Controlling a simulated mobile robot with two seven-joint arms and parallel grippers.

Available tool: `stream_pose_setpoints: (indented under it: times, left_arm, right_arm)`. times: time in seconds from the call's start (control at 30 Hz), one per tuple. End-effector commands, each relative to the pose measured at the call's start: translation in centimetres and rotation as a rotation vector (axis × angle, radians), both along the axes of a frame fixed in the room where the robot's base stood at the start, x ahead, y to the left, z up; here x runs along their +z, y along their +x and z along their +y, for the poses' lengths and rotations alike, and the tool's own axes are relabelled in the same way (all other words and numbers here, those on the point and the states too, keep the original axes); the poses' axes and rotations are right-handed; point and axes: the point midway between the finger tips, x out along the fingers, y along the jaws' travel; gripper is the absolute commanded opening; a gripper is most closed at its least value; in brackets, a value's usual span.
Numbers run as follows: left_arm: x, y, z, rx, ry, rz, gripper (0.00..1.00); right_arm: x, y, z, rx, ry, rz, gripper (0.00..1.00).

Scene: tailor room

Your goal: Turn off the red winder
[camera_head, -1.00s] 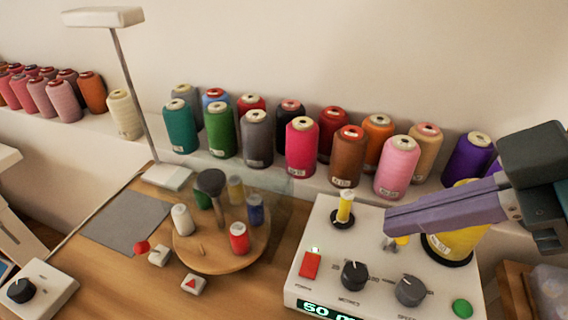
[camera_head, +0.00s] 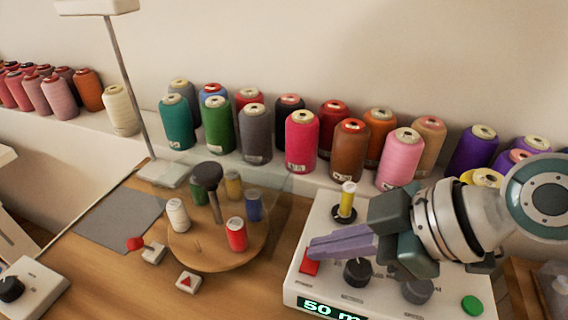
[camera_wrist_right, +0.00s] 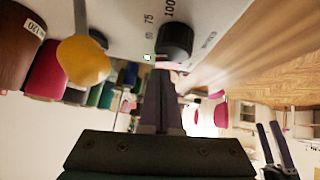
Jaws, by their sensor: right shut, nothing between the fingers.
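The white winder box (camera_head: 385,288) stands at the right of the table, with a red switch (camera_head: 309,267) at its left front. Its display (camera_head: 330,308) is lit and reads "50 m". My right gripper (camera_head: 312,248) is shut and empty, its fingertips at the upper edge of the red switch and partly over it. Whether they touch it I cannot tell. In the right wrist view, the shut fingers (camera_wrist_right: 162,80) point at a sliver of red beside a black knob (camera_wrist_right: 176,40).
Dark knobs (camera_head: 357,272) and a green button (camera_head: 472,305) sit on the winder's top. A small yellow spool (camera_head: 347,197) stands behind my fingers. A round wooden spool stand (camera_head: 215,255) is to the left. Large thread cones line the shelf behind.

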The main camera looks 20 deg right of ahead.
Motion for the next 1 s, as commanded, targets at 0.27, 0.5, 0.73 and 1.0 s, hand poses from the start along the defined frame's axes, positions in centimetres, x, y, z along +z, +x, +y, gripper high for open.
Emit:
stream_pose_setpoints:
  times: [0.27, 0.5, 0.73, 1.0]
  left_arm:
    - [0.0, 0.0, 0.0, -0.001, 0.000, 0.000, 1.00]
    - [-0.7, 0.0, 0.1, -0.003, 0.005, 0.002, 1.00]
    - [-0.6, 0.0, 0.2, -0.005, 0.010, 0.002, 1.00]
    - [0.5, 0.0, 0.2, -0.006, 0.010, 0.001, 1.00]
  right_arm:
    - [-0.1, 0.0, 0.0, -0.001, 0.000, 0.001, 0.00]
    - [-0.8, 0.2, -0.2, 0.001, 0.004, 0.008, 0.00]
    - [-1.0, 0.0, -0.2, 0.001, -0.001, 0.013, 0.00]
    - [-0.9, -1.2, 0.4, 0.003, -0.003, 0.020, 0.00]
